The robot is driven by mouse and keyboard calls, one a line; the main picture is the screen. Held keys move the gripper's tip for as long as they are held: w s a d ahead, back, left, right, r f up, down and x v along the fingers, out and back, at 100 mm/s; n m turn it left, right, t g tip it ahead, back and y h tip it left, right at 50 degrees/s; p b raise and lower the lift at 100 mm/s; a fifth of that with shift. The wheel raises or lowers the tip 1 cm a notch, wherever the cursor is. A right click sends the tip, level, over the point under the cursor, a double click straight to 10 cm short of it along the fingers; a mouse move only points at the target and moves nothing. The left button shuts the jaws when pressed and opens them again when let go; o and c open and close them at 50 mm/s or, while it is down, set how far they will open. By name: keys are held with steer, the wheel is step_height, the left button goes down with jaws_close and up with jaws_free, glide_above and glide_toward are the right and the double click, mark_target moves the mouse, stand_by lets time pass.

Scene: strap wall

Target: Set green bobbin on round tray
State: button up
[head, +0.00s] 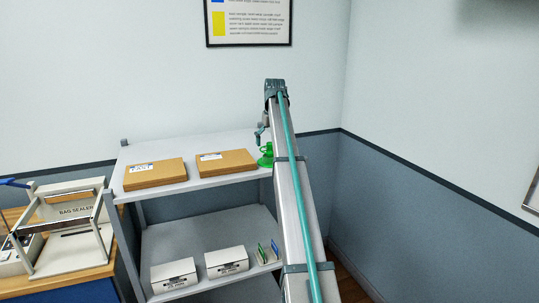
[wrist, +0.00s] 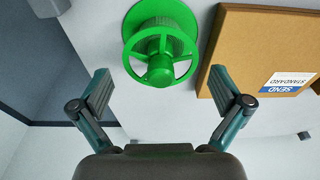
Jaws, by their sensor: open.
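The green bobbin (head: 265,156) stands on the top shelf, at its right end, partly hidden behind my arm in the head view. In the wrist view the green bobbin (wrist: 160,45) shows a spoked wheel end and lies ahead of my gripper, centred between the fingers. My gripper (wrist: 160,85) is open and empty, with one finger on each side and a gap to the bobbin. In the head view only a small part of my gripper (head: 261,134) shows beside the arm, just above the bobbin. I see no round tray in either view.
Two flat brown boxes (head: 155,173) lie on the top shelf (head: 215,181); the closer one (wrist: 265,55) is right beside the bobbin. White boxes (head: 174,275) and small upright cards (head: 268,251) stand on the lower shelf. A bag sealer (head: 75,212) stands on a bench at left.

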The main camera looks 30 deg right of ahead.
mark_target(270, 149)
steer(key=shift+w+f+p, duration=0.2)
steer(key=shift+f+p, duration=0.5)
steer(key=shift+f, duration=0.9)
steer(key=shift+w+f+p, duration=0.2)
steer(key=shift+f+p, duration=0.45)
steer(key=shift+f, duration=0.9)
steer(key=c, duration=1.1)
steer(key=shift+r, duration=0.15)
